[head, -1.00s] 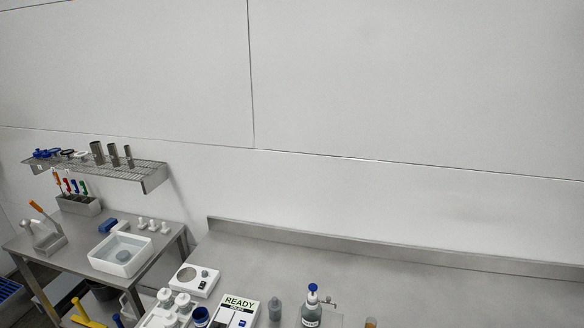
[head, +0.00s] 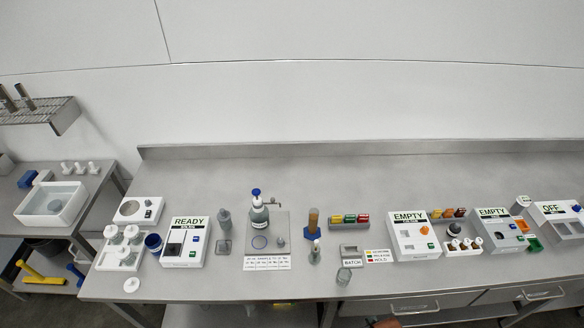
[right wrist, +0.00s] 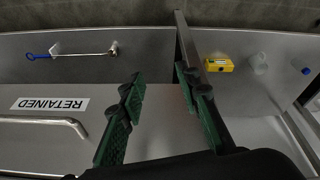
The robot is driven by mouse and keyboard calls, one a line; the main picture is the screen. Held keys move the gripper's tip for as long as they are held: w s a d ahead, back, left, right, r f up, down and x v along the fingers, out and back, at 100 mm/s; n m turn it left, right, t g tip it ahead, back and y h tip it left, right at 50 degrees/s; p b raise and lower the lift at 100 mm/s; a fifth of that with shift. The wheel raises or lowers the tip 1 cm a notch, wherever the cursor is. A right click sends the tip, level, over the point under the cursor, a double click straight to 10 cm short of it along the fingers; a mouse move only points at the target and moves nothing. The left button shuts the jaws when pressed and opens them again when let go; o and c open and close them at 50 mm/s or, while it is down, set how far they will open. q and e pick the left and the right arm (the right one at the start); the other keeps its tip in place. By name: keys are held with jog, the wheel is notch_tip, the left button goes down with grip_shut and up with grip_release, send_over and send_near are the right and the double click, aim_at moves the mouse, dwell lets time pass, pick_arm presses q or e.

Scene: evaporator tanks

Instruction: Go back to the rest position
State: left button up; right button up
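My right gripper (right wrist: 159,80) shows in the right wrist view with its two green-padded fingers apart and nothing between them. Beyond it are a metal drawer front labelled RETAINED (right wrist: 48,104) with a bar handle (right wrist: 45,124), and a grey surface. I cannot tell its exact distance from them. Neither gripper can be made out in the head view, and my left gripper is in no view.
The long steel bench (head: 350,170) carries the READY unit (head: 185,242), a blue-capped bottle (head: 258,212), two EMPTY units (head: 413,235) and an OFF unit (head: 560,218). Its back strip is clear. A side table with a white basin (head: 52,204) stands left. A yellow item (right wrist: 219,64) lies beyond my right gripper.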

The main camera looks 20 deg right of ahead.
jog(key=s+a+f+g+b, duration=0.1)
jog(key=s+f, duration=0.2)
jog(key=f, duration=0.9)
jog(key=s+f, duration=0.3)
jog(key=f, duration=0.8)
jog(key=s+f+n+g+b, duration=0.1)
jog(key=s+f, duration=1.3)
jog(key=s, duration=0.3)
jog(key=shift+f+y, duration=0.3)
jog(key=shift+f, duration=0.05)
